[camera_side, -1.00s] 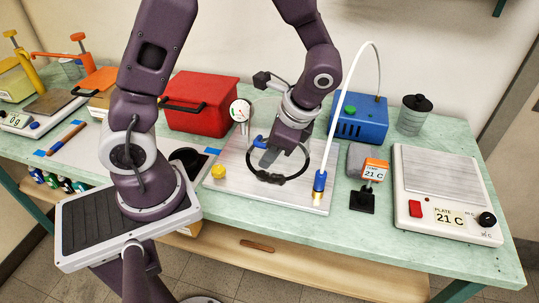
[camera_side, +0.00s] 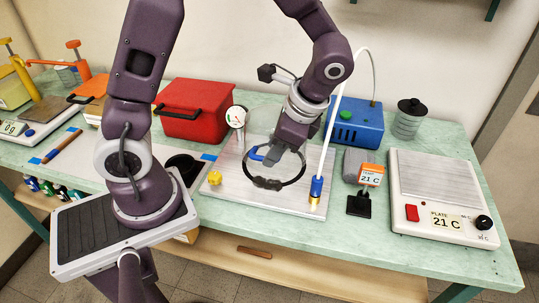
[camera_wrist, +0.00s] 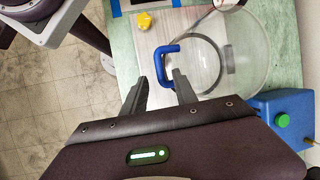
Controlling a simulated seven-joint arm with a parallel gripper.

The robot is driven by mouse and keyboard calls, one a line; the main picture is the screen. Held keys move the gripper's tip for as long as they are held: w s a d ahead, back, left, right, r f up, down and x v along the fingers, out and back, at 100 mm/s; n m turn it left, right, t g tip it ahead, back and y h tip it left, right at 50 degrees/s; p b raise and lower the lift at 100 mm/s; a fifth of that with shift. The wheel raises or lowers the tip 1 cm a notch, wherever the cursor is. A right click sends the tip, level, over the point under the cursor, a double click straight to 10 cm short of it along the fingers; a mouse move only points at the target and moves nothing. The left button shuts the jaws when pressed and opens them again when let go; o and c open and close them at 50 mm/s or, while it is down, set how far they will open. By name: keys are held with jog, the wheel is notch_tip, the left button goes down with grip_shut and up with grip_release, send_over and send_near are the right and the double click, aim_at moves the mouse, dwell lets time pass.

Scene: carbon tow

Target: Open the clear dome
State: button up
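The clear dome (camera_wrist: 245,55) sits on the pale metal plate (camera_side: 225,195). In the wrist view it is a large transparent round shell, and in the side view mostly its dark ring (camera_side: 267,184) shows. Its blue handle shows in the side view (camera_side: 257,153) and as a C-shaped bar in the wrist view (camera_wrist: 162,62). My gripper (camera_wrist: 161,79) is open, its two dark fingers apart with the near end of the handle between or just above them. It also shows over the ring in the side view (camera_side: 278,157). I cannot tell whether a finger touches the handle.
A gauge (camera_side: 236,117) and a yellow knob (camera_side: 214,178) are on the plate's left. A white hose (camera_side: 331,125) arches from the blue box (camera_side: 357,121) to a blue fitting (camera_side: 316,187) at the front right. A red box (camera_side: 193,110) stands behind left.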

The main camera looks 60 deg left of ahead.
jog(key=shift+w+a+v, duration=0.1)
jog(key=shift+v, duration=0.75)
jog(key=shift+w+a+v, duration=0.1)
jog(key=shift+a+v, duration=0.05)
jog(key=shift+v, duration=0.75)
